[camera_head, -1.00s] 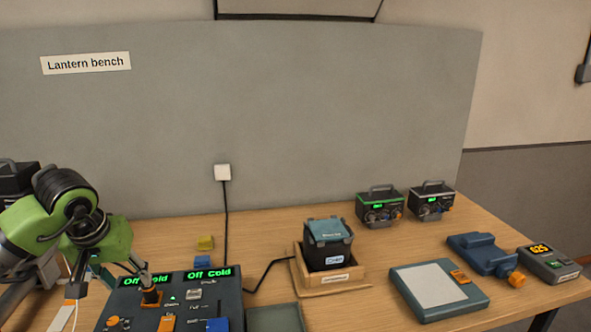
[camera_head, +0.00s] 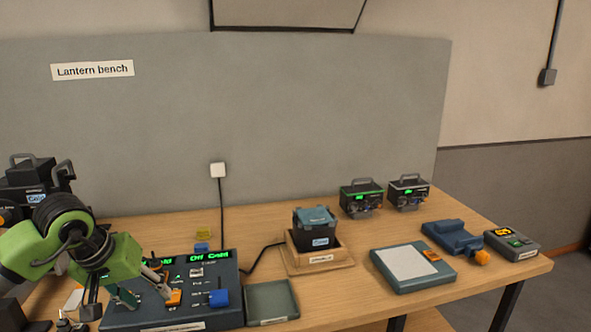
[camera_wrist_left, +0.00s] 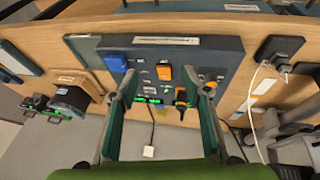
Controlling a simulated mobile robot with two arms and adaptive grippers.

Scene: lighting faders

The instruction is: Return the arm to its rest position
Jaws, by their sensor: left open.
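My left gripper (camera_head: 142,287) comes in from the left and stands over the left part of the dark fader panel (camera_head: 228,312). It is open and empty. In the left wrist view its two teal fingers (camera_wrist_left: 165,95) are spread apart, with the panel (camera_wrist_left: 215,58) beyond them. A blue fader (camera_head: 218,297) is on the panel's right side; green displays (camera_head: 210,257) read "Off Cold" at right, while the left one is partly hidden. My right gripper is not in view.
A black box in a wooden tray (camera_head: 322,262) stands right of the panel, beside a shallow grey-green tray (camera_head: 270,299). A pale-topped pad (camera_head: 405,262), a blue device (camera_head: 452,236) and a readout box (camera_head: 512,244) lie further right. A dark lantern (camera_head: 35,185) stands behind my arm.

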